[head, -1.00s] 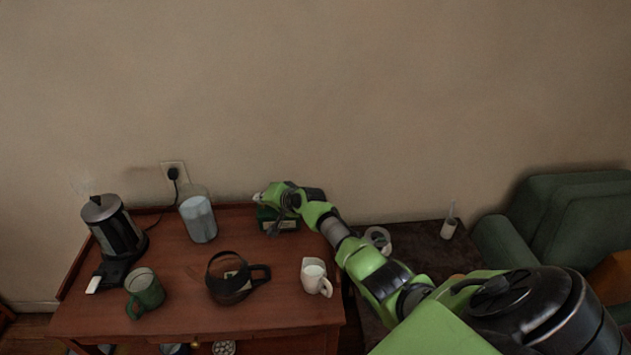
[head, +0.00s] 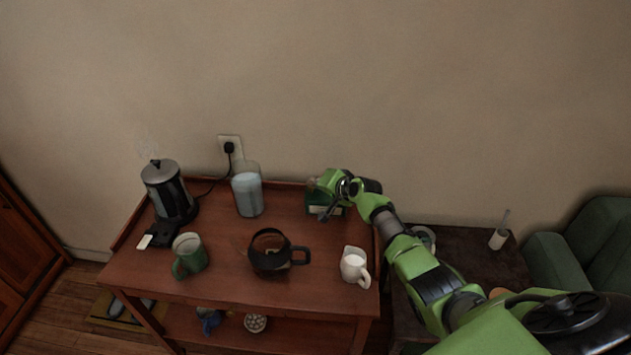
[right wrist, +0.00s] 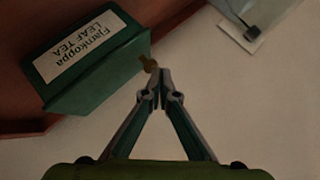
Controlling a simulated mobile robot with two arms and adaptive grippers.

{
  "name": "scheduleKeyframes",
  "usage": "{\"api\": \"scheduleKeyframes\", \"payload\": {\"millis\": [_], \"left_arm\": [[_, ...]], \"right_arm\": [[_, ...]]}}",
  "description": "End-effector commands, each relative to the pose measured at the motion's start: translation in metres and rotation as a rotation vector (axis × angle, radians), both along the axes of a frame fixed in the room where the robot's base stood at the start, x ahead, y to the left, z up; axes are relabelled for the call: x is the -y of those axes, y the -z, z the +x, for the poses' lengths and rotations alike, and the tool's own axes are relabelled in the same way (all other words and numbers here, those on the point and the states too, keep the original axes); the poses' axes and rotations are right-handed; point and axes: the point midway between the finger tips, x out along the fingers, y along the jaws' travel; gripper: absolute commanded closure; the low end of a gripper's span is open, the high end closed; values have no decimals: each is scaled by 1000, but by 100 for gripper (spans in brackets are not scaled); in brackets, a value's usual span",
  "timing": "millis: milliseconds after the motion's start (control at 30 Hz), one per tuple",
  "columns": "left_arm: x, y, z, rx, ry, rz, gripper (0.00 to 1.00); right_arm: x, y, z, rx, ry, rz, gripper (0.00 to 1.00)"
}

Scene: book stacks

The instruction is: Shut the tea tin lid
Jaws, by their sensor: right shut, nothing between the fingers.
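The tea tin (head: 316,210) is a small dark green box with a pale label, at the back right of the wooden tea table. In the right wrist view the tin (right wrist: 112,68) shows its white "LEAF TEA" label and a small brass knob (right wrist: 147,63) at its right edge. My right gripper (head: 314,184) is at the tin's top, its arm hiding part of the tin. In the right wrist view its shut, empty fingertips (right wrist: 160,72) are close beside the knob; I cannot tell whether they touch. How far the lid stands open is unclear. My left gripper is out of view.
The tea table (head: 222,270) also holds a kettle (head: 170,192), a glass jar (head: 247,193), a green mug (head: 188,256), a dark glass pot (head: 270,252) and a cream jug (head: 354,266). The wall with a socket (head: 230,146) is close behind. A dark side table (head: 465,256) stands right.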

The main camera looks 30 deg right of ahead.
Motion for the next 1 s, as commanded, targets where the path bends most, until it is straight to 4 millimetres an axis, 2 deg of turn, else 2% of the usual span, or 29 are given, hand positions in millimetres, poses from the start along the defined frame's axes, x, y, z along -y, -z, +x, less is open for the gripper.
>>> {"api": "scheduleKeyframes", "payload": {"millis": [67,167,367,467,800,1000], "left_arm": [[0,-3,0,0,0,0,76],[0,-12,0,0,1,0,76],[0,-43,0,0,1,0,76],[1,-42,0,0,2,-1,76],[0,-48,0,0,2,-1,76],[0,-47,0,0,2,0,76]], "right_arm": [[1,0,-2,-7,-1,-2,100],[0,-11,0,-6,0,-1,100],[-5,-49,6,0,-1,2,100],[-11,-54,-3,0,-5,-2,100],[-29,-94,-31,3,-2,0,100],[-38,-110,-43,3,-2,0,100]]}}
